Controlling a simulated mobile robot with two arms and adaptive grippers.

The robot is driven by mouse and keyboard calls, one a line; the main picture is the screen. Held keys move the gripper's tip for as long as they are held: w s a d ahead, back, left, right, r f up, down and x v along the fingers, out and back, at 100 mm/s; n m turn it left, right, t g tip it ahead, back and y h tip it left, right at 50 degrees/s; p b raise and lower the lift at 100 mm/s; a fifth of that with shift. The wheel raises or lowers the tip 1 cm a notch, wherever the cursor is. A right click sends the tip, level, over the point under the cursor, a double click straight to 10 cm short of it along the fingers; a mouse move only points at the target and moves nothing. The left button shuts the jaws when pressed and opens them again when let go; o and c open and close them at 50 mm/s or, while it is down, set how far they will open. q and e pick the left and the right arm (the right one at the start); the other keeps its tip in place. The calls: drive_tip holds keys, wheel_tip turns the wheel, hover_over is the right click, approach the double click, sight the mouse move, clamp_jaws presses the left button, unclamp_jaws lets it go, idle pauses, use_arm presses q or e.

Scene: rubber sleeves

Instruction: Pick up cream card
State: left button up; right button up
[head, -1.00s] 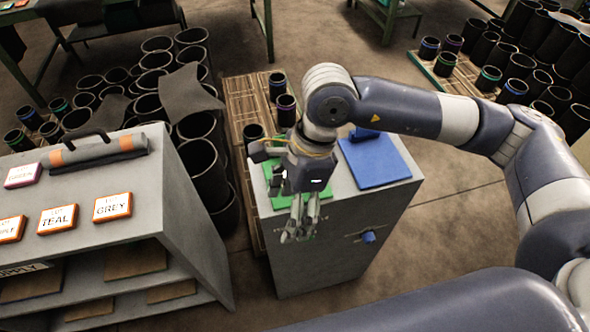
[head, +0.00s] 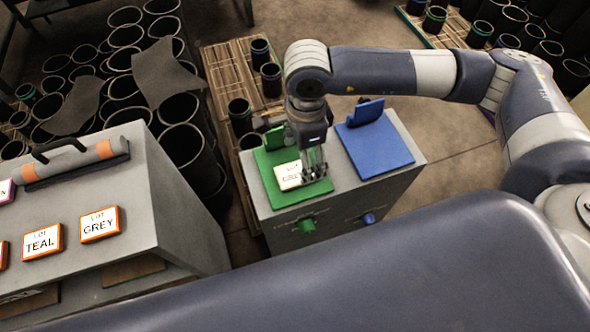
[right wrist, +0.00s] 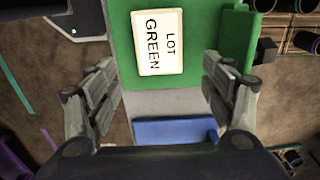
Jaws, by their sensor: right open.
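The cream card (head: 289,176) lies flat on a green plate (head: 284,196) on top of the grey cabinet. In the right wrist view the cream-edged card (right wrist: 158,42) reads "LOT GREEN", on the green plate (right wrist: 121,62). My right gripper (head: 315,176) points down over the plate, at the card's right side in the head view, and partly covers it. My left gripper is not in view.
A blue plate (head: 376,157) with an upright back sits beside the green one. Green (head: 307,224) and blue (head: 369,218) knobs stick out of the cabinet front. A grey shelf unit (head: 165,226) with orange-edged cards stands left. Black sleeves (head: 184,143) stand behind.

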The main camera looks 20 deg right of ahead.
sight(295, 175)
drive_tip(key=shift+f+p, duration=0.35)
drive_tip(key=shift+f, duration=0.05)
wheel_tip(295, 175, down, 3)
drive_tip(key=shift+f+p, duration=0.2)
drive_tip(key=shift+p, duration=0.65)
drive_tip(key=shift+f, duration=0.5)
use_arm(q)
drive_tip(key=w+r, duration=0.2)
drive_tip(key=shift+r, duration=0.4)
use_arm(e)
drive_tip(key=c, duration=1.2)
